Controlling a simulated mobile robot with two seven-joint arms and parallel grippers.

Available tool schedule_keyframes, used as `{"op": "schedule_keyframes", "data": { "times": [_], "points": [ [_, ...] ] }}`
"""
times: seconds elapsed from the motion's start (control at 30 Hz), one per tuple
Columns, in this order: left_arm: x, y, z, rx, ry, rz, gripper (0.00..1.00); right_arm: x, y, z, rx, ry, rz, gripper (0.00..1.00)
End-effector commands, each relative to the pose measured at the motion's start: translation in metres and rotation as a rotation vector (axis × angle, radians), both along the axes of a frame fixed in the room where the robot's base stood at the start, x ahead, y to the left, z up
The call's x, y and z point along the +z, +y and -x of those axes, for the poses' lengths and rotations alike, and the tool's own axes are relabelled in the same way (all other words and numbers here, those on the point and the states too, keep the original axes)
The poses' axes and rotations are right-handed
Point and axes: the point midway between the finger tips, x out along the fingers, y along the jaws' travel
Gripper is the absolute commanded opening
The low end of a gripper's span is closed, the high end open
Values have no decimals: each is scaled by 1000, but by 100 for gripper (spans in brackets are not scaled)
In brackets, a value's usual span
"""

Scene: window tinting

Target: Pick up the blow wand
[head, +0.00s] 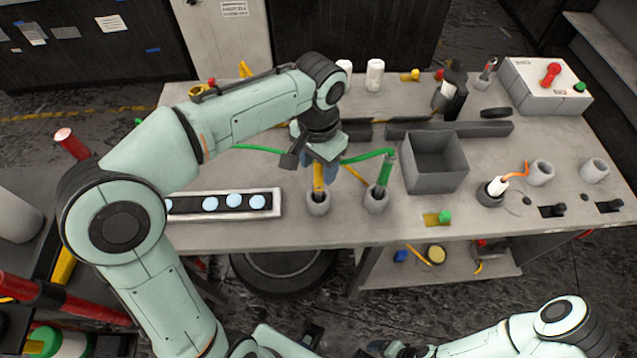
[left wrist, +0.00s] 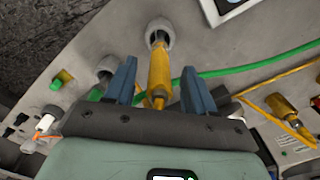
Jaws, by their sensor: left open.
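A yellow wand-like tool (head: 318,182) stands upright in a grey round holder (head: 318,206) near the bench's front edge. A similar green tool (head: 385,168) with a green hose stands in the holder (head: 376,202) to its right. I cannot tell from looks alone which is the blow wand. My left gripper (head: 324,167) is open, pointing down over the yellow tool and partly hiding it. In the left wrist view the yellow tool (left wrist: 159,75) shows between the spread fingers of the gripper (left wrist: 159,70), with gaps on both sides. My right arm is low at the right; its jaw state is unclear.
A grey open bin (head: 436,165) stands right of the holders. A tray with pale blue discs (head: 222,204) lies to the left. The green hose (head: 262,150) runs behind the gripper. A white control box (head: 540,88) and grey cups (head: 541,172) are at the right.

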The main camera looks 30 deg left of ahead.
Motion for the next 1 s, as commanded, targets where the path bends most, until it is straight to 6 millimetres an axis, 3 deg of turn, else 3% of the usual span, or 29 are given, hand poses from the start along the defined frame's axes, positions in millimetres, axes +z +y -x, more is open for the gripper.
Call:
{"op": "schedule_keyframes", "data": {
  "times": [0.03, 0.2, 0.67, 0.87, 1.0],
  "points": [
    [0, 0, 0, 0, 0, 0, 54, 0, 0, 0, 0, 0, 0, 85],
    [0, 0, 0, 0, 0, 0, 0, 0, 0, 0, 0, 0, 0, 85],
    [9, 0, -1, 0, -2, 0, 0, 2, 0, -1, 0, -1, 0, 85],
    [37, -1, -1, -1, -5, 2, 0, 10, 0, -6, 0, -7, 0, 85],
    [68, -1, -1, -1, -6, 2, 0, 19, 0, -12, 0, -13, 0, 85]
  ]
}}
